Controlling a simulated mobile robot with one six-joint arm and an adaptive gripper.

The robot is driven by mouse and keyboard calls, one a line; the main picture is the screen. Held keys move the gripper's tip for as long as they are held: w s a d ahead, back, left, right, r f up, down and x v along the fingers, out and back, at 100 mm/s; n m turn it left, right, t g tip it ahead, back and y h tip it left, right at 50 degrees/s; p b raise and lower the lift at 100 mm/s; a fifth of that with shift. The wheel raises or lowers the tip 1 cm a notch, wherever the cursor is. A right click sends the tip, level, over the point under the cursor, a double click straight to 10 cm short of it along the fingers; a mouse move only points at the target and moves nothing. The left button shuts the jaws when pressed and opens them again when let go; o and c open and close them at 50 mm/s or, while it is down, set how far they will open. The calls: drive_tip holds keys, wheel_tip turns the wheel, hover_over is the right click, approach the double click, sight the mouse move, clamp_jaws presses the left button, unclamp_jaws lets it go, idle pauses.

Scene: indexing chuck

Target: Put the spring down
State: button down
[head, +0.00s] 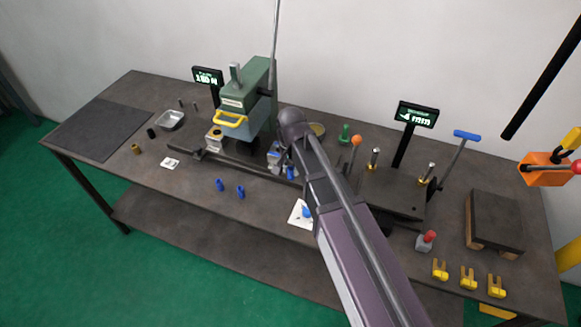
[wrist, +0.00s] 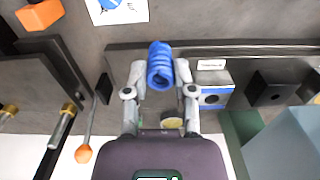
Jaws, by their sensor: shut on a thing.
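A blue coil spring (wrist: 160,65) is between the two fingertips of my gripper (wrist: 161,78) in the wrist view. The fingers are shut on its sides, and its open end faces the camera. In the head view the held spring (head: 291,172) shows just below my wrist, over the middle of the bench; its height above the top cannot be told. My arm hides part of that area. Two more blue springs (head: 220,185) (head: 240,191) stand on the bench to the left.
A green press (head: 258,82) with a yellow handle stands behind left. A white card (head: 298,218) with a blue mark lies near the front edge. Open bench lies around the two standing springs.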

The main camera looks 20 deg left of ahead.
idle(0.3)
drive_tip(key=shift+f+b, duration=1)
drive_tip(key=shift+r, duration=0.1)
drive_tip(key=shift+s, duration=0.1)
